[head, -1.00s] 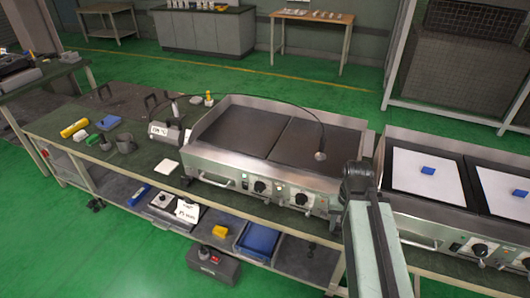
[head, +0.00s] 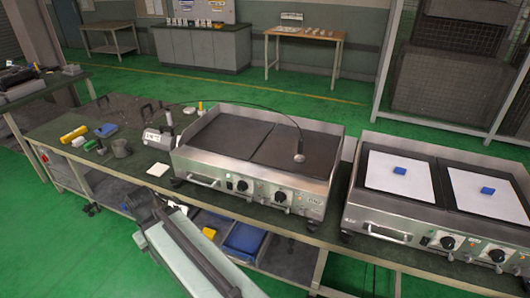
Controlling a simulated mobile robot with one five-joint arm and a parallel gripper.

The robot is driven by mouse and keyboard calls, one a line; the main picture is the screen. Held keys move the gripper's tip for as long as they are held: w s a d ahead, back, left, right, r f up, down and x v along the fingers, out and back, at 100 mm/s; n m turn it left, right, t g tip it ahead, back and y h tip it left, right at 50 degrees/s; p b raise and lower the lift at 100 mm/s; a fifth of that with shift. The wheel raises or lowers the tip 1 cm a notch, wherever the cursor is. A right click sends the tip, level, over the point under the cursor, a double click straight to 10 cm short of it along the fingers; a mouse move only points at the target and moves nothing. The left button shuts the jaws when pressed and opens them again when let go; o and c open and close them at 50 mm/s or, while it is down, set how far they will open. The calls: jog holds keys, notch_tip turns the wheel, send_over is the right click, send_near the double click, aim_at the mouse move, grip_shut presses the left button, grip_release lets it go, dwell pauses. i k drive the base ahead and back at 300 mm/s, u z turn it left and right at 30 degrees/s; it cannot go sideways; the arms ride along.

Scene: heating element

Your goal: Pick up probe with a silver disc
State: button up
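The probe with a silver disc (head: 299,157) rests on the dark right-hand plate of the nearer griddle (head: 240,170), close to the plate's right side. A thin black cable arcs from it over the griddle to a small meter box (head: 158,138) on the bench at the left. My gripper (head: 140,202) is at the end of my arm in the lower left, in front of the bench and well apart from the probe. Its fingers are too small and dark to show whether they are open or shut.
A second griddle (head: 400,229) with white sheets and blue blocks stands at the right. A yellow item (head: 73,134), a blue item (head: 106,130) and a dark cup (head: 121,148) stand on the left bench. A blue tray (head: 245,241) sits on the lower shelf.

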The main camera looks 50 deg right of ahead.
aim_at(300, 158)
jog(key=u, duration=0.1)
jog(key=i, duration=1)
jog(key=z, duration=0.05)
